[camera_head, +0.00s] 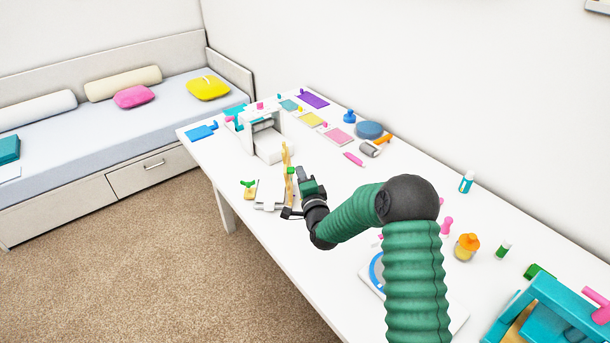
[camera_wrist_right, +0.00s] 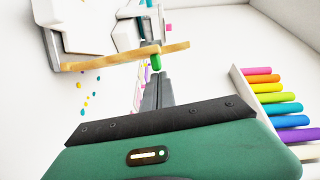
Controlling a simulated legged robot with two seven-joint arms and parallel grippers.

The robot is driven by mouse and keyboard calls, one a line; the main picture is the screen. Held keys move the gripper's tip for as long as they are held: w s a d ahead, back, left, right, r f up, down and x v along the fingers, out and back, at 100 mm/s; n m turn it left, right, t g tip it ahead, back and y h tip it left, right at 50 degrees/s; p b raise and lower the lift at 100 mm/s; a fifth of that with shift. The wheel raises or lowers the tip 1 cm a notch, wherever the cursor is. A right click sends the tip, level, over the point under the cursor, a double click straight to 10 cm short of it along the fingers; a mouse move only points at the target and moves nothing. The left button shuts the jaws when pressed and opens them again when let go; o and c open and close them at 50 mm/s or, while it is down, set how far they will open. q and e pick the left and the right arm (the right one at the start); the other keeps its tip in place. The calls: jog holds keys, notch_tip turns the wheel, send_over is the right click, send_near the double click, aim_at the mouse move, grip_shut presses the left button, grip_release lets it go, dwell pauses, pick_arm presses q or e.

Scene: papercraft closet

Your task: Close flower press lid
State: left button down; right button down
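The flower press stands on the white table, its pale base (camera_head: 268,196) lying flat. Its thin wooden lid (camera_head: 286,158) stands upright, seen nearly edge-on. In the right wrist view the lid (camera_wrist_right: 110,60) crosses the upper left as a tan strip, with a green knob (camera_wrist_right: 155,62) on its near face. My right gripper (camera_head: 296,182) is beside the lid, on its right. In the wrist view its fingers (camera_wrist_right: 158,84) are together with nothing between them, and their tips are close to the knob; I cannot tell if they touch. My left gripper is out of view.
A white die-cut machine (camera_head: 266,145) stands behind the press. A small wooden piece with a green knob (camera_head: 249,188) lies left of the base. A rack of coloured markers (camera_wrist_right: 275,105) is at the right in the wrist view.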

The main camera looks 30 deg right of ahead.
jog(key=w+a+f+n+g, duration=0.1)
jog(key=w+a+f+n, duration=0.1)
jog(key=a+n, duration=0.3)
jog(key=w+a+f+n+g+h, duration=0.1)
jog(key=w+a+f+n+g, duration=0.1)
jog(key=w+a+n, duration=0.3)
jog(key=shift+w+a+f+p, duration=0.2)
jog(key=shift+a+f+p, duration=0.15)
jog(key=shift+a, duration=0.45)
